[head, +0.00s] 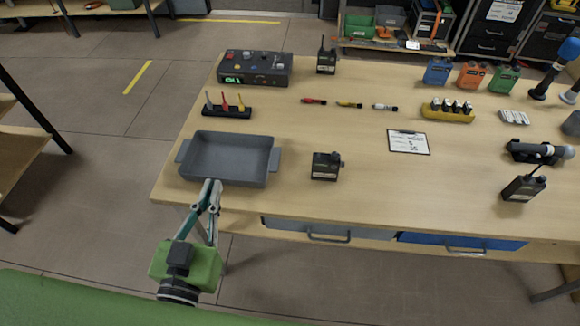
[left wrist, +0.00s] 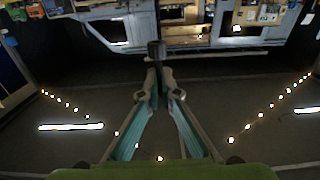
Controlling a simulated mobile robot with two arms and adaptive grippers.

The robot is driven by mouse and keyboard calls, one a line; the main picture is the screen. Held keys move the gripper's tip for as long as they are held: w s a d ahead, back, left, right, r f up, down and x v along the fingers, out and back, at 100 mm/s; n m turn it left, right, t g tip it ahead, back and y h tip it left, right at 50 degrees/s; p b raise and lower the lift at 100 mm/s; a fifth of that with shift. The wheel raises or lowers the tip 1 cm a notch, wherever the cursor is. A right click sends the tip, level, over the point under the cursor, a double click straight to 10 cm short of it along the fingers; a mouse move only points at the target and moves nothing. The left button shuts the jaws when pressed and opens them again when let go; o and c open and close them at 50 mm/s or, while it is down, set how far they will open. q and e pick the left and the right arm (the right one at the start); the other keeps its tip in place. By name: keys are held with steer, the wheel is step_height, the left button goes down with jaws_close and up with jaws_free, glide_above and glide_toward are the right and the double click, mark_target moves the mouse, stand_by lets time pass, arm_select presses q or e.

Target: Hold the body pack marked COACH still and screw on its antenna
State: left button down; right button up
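Three dark body packs are on the wooden table: one at the back (head: 326,62), one near the front middle (head: 325,167), and one at the right (head: 522,187). Their labels are too small to read, so I cannot tell which says COACH. A black stand (head: 228,110) at the left holds upright antenna-like pieces with white, red and yellow colouring. My left gripper (head: 212,184) is at the table's front left edge, by the grey tray, apart from every pack. Its fingers come together at the tips in the left wrist view (left wrist: 158,68), with nothing clearly held. My right gripper is out of view.
A grey tray (head: 193,166) and a control box (head: 254,68) are at the left. Small red, yellow and white pieces (head: 349,104) lie mid-table. A clipboard (head: 409,142), a yellow battery holder (head: 447,113) and microphones (head: 541,152) are to the right. The front middle is mostly clear.

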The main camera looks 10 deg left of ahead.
arm_select(q)
steer(key=shift+d, duration=0.2)
steer(key=shift+w, duration=0.1)
steer(key=w+d+f+m+g+h, duration=0.1)
steer(key=w+d+m+h, duration=0.5)
steer(key=w+d, duration=0.65)
steer(key=r+m+g+h, duration=0.1)
steer(key=r+g+h, duration=0.15)
steer(key=h, duration=0.25)
glide_above(319, 154)
steer(key=shift+f, duration=0.4)
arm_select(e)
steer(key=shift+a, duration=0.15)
arm_select(q)
steer(key=shift+m, duration=0.3)
steer(key=shift+f, duration=2.55)
steer(key=shift+r, duration=0.8)
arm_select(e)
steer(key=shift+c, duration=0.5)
